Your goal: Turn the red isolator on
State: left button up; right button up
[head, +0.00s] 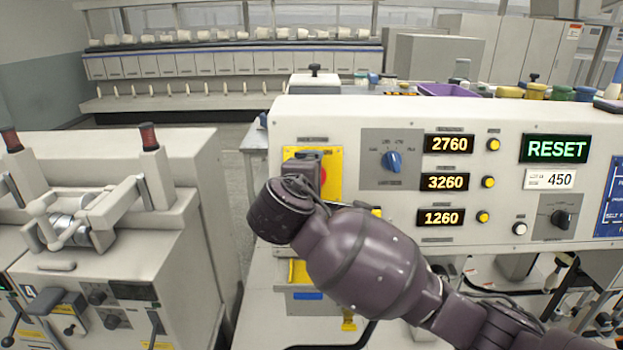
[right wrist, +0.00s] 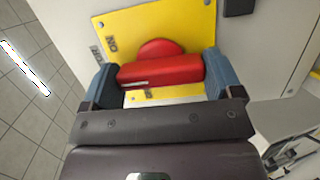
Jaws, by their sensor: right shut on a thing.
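The red isolator handle (right wrist: 160,71) stands on a yellow plate (right wrist: 185,25) in the right wrist view. Its bar lies across the picture, between the fingers. An ON mark shows at the plate's upper left; another mark below the bar is partly hidden. My right gripper (right wrist: 158,77) is shut on the handle, with a blue-grey finger at each end of the bar. In the head view the yellow plate (head: 334,160) is at the panel's left end, and my right wrist covers most of the isolator. My left gripper is not in view.
The pale panel (head: 470,115) carries a blue selector knob (head: 392,161), several lit number displays, a RESET display (head: 555,149) and a black knob (head: 561,218). A machine with red-topped posts (head: 150,137) stands at the left, with a floor gap between.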

jog(key=o, duration=0.7)
jog(key=shift+o, duration=0.2)
jog(key=shift+s, duration=0.1)
jog(key=b+v, duration=0.1)
jog(key=v, duration=0.9)
jog(key=shift+s+a, duration=0.2)
jog(key=shift+s, duration=0.15)
jog(key=shift+r, duration=0.1)
